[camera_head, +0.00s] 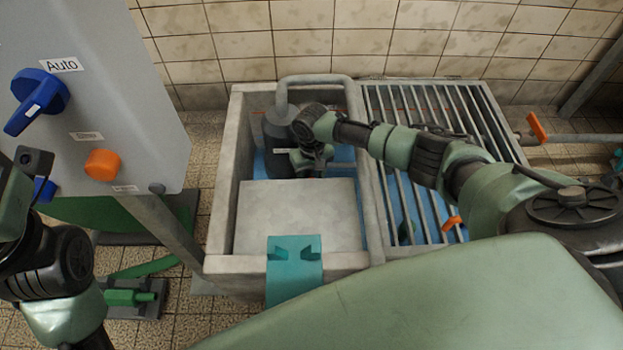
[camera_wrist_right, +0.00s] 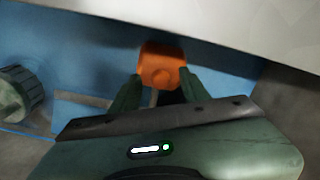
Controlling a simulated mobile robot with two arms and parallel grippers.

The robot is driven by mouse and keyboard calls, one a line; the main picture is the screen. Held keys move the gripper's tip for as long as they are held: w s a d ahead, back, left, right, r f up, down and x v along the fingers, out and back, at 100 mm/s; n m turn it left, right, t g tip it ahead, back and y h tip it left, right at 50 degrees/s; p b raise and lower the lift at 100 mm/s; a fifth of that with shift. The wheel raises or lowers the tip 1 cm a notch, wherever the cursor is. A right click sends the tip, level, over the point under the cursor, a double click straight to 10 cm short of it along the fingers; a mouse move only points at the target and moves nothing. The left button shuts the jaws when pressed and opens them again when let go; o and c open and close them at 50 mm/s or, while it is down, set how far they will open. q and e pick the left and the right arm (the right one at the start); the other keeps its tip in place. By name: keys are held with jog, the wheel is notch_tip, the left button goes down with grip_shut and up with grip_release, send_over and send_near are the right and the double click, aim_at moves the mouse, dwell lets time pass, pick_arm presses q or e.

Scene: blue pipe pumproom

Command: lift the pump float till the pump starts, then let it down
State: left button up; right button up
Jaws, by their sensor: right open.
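The orange pump float (camera_wrist_right: 163,64) shows in the right wrist view, against the blue water or pit floor. My right gripper (camera_wrist_right: 160,88) is open, with its green fingers on either side of the float's near end. I cannot tell whether they touch it. In the head view my right arm reaches down into the concrete pit (camera_head: 222,215), and its wrist hides the float. The dark cylindrical pump (camera_head: 286,150) stands in the pit, just left of my right wrist. My left arm shows at the left edge, but its fingers are out of view.
A pale slab (camera_head: 297,217) covers the pit's front part. A teal bracket (camera_head: 293,280) hangs on the front rim. A metal grating (camera_head: 450,115) lies to the right. A grey panel (camera_head: 130,60) with a blue knob (camera_head: 38,98) and orange button (camera_head: 103,164) stands left.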

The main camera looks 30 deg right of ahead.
grip_shut()
dwell(1.4)
